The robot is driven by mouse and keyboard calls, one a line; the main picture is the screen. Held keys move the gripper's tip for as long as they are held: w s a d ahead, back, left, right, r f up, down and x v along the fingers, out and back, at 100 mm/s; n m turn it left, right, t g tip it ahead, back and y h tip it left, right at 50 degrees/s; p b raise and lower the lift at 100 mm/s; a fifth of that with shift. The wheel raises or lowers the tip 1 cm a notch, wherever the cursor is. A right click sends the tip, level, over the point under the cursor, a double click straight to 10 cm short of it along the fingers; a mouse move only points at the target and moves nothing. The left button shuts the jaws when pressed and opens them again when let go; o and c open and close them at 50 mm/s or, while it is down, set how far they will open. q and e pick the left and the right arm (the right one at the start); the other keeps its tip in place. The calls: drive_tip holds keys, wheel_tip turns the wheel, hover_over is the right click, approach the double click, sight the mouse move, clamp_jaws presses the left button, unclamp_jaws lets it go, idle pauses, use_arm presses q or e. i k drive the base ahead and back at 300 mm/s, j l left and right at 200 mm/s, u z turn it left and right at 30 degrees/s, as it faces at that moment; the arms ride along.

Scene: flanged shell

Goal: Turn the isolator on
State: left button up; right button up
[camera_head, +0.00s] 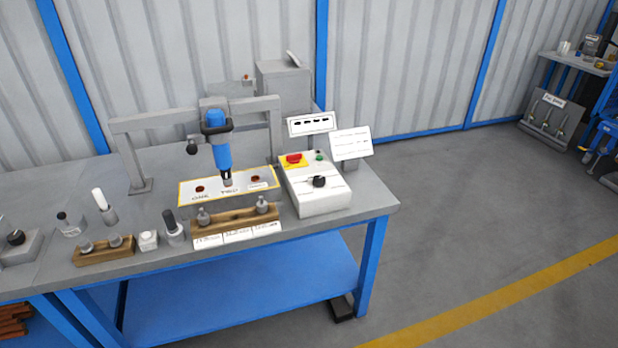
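A white control box (321,199) stands near the right end of the grey workbench (364,203). On its face is a black rotary knob (319,181), which looks like the isolator; its on or off position is too small to read. Behind the knob are a red button on a yellow plate (294,160) and a small green button (319,156). Neither of my grippers shows in the head view.
Left of the box, a blue tool (221,152) hangs from a grey frame (140,150) above a yellow-edged plate (188,201). Wooden holders (104,254) line the bench front. A white sign (351,143) stands behind the box. Floor right of the bench (450,220) is clear.

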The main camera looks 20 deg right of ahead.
sight(295, 158)
drive_tip(key=i+l+u, duration=0.2)
drive_tip(key=i+l, duration=0.15)
drive_tip(key=l, duration=0.3)
drive_tip(key=i+l+u, duration=0.2)
drive_tip(key=i+l, duration=0.15)
drive_tip(key=l, duration=0.3)
drive_tip(key=i+l+u, duration=0.1)
drive_tip(key=l, duration=0.3)
drive_tip(key=i+j, duration=0.05)
